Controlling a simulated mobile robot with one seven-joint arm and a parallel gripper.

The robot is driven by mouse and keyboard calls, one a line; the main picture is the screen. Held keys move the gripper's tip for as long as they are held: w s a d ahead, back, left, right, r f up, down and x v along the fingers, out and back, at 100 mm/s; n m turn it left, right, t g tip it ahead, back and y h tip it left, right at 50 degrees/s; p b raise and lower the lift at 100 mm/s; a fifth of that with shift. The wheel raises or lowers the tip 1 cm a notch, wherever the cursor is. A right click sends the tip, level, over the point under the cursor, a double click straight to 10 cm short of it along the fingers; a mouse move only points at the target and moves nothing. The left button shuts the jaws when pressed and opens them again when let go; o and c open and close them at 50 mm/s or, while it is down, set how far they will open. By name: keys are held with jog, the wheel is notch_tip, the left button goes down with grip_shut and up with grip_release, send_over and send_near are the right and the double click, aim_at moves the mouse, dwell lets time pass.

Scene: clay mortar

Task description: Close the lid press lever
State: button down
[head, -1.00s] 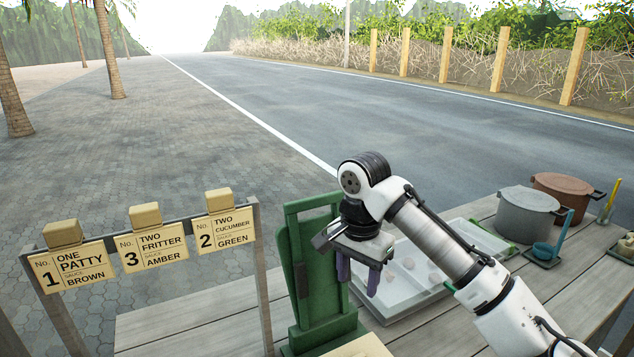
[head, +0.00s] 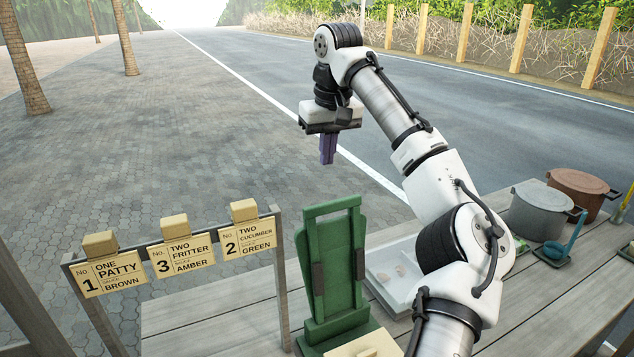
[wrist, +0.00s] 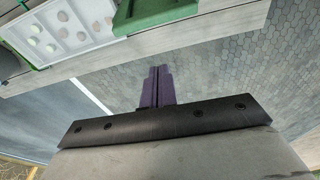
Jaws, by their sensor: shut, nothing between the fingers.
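The green lid press (head: 333,270) stands on the wooden counter in the head view. Its tall frame, which I take to be the lever, is upright, with dark pads on its sides. In the wrist view a green part of the press (wrist: 155,12) shows at the top edge. My gripper (head: 328,160) is above and beyond the press, over the pavement, apart from it. Its purple fingers point down and are shut together with nothing between them; they also show in the wrist view (wrist: 158,72).
A white tray (head: 395,290) with small pale pieces lies right of the press, partly hidden by my arm. A grey pot (head: 540,210) and brown pot (head: 580,190) stand further right. A rack of order signs (head: 180,255) stands at left.

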notch_tip(320, 180, down, 8)
jog(key=s+p, duration=0.1)
jog(key=p, duration=0.2)
jog(key=shift+s+f, duration=0.15)
jog(key=shift+s, duration=0.1)
dwell(0.3)
jog(key=shift+d, duration=0.1)
jog(key=shift+s+d+f, duration=0.1)
dwell(0.3)
